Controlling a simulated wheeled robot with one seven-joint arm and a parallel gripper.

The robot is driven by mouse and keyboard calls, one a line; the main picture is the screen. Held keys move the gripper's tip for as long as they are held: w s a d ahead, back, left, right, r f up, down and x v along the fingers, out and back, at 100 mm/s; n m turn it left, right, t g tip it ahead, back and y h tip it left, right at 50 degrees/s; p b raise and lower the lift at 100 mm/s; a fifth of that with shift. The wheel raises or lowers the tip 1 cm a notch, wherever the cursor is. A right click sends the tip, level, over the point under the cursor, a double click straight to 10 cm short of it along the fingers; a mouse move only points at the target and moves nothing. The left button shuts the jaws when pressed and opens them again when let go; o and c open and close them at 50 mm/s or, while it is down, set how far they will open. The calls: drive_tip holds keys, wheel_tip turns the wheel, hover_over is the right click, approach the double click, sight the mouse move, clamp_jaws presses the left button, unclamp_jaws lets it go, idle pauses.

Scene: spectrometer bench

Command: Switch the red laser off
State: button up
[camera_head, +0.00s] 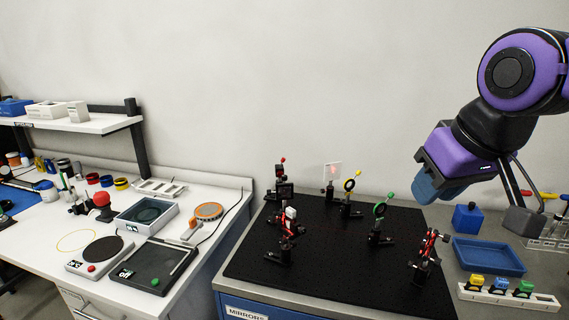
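Several small optics on posts stand on the black breadboard (345,282). A black boxy unit with a red knob (284,189) stands at its back left; I cannot tell for sure whether it is the red laser. A pale upright screen (332,170) behind the optics shows a reddish glow. Faint red traces run across the middle of the board. My gripper (480,205) hangs at the right, above and apart from the bench. Its finger parts look spread, with nothing visibly held between them.
A blue tray (487,255) and a white rack (510,297) lie at right. A white side bench (205,258) holds flat devices and dishes.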

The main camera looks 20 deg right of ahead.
drive_tip(key=shift+w, duration=0.1)
drive_tip(key=c, duration=0.3)
drive_tip(key=shift+w+a+m, duration=0.15)
drive_tip(key=shift+w+m, duration=0.1)
drive_tip(key=shift+m, duration=0.05)
clamp_jaws()
drive_tip(key=w+a+f+m+g+y, duration=0.15)
drive_tip(key=w+m+y, duration=0.25)
drive_tip(key=w+m, duration=0.5)
drive_tip(key=w+a+m+y, duration=0.25)
drive_tip(key=w+m, duration=0.25)
drive_tip(key=w, duration=0.8)
drive_tip(key=w+d+f+m+t+y, duration=0.1)
drive_tip(key=w+d+f+m, duration=0.2)
drive_tip(key=w, duration=0.4)
drive_tip(key=w+d+f+m+t+y, duration=0.1)
drive_tip(key=w+d+f+m+t, duration=0.1)
drive_tip(key=w+f+m, duration=0.4)
drive_tip(key=w+d+f+m+t+y, duration=0.1)
drive_tip(key=w+d+f+m+t, duration=0.1)
drive_tip(key=w+m, duration=0.4)
drive_tip(key=w+d+f, duration=0.1)
drive_tip(key=w+f, duration=0.1)
drive_tip(key=w, duration=0.1)
drive_tip(key=shift+w+d+f+m, duration=0.3)
drive_tip(key=shift+f, duration=0.1)
